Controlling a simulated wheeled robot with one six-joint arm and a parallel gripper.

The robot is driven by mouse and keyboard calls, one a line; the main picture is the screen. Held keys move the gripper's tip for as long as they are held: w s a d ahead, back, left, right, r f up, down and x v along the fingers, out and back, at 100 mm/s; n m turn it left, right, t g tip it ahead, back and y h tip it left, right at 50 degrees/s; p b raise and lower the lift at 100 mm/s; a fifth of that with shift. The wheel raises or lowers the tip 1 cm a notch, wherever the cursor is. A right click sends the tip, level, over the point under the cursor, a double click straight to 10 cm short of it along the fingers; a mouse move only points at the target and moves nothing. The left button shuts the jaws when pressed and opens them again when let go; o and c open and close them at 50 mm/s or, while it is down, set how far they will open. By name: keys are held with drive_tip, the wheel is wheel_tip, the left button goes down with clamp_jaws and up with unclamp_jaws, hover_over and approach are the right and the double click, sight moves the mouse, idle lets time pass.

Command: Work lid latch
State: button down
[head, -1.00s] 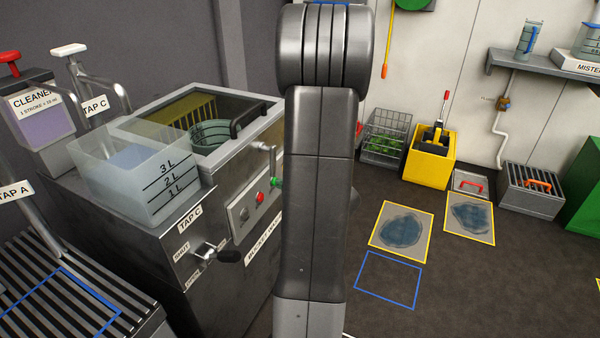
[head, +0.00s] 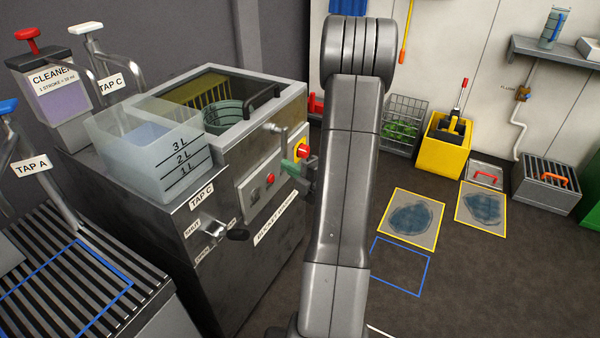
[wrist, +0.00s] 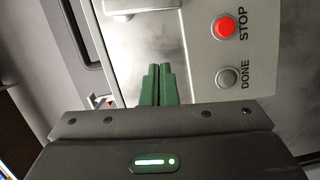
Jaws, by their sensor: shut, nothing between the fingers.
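The bucket washer has a glazed lid (head: 235,85) that lies closed, with a dark bar handle (head: 262,95) on it. A small metal latch lever (head: 274,127) sticks out at the top of the washer's front, below the lid edge. My gripper (head: 291,166) shows its green fingers in front of the control panel, just below and right of the latch. In the wrist view my gripper (wrist: 158,84) has its fingers together and empty, pointing at the pale panel. A pale metal block (wrist: 140,4) at the top edge there may be part of the latch. Contact is unclear.
The panel holds a red STOP button (wrist: 225,28) and a grey DONE button (wrist: 228,77). A red and yellow knob (head: 302,150) sits beside the fingers. A TAP C lever (head: 237,235) juts out lower left. A measuring tank (head: 150,147) stands on the counter.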

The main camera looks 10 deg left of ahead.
sight(284, 150)
drive_tip(key=w+a, duration=0.1)
drive_tip(key=w, duration=0.2)
drive_tip(key=w+a, duration=0.1)
drive_tip(key=w, duration=0.1)
drive_tip(key=shift+a+f, duration=0.3)
drive_tip(key=shift+a, duration=0.05)
drive_tip(key=shift+w+d, duration=0.2)
drive_tip(key=shift+w, duration=0.4)
drive_tip(key=shift+f, duration=0.1)
drive_tip(key=b, duration=0.3)
drive_tip(key=w+n+b, duration=0.1)
drive_tip(key=b, duration=0.2)
drive_tip(key=shift+w+d+f, duration=0.1)
drive_tip(key=shift+d+f, duration=0.15)
drive_tip(key=shift+f, duration=0.15)
drive_tip(key=shift+w+d+r+n+b, duration=0.15)
drive_tip(key=shift+r+n+b, duration=0.25)
drive_tip(key=shift+b, duration=0.25)
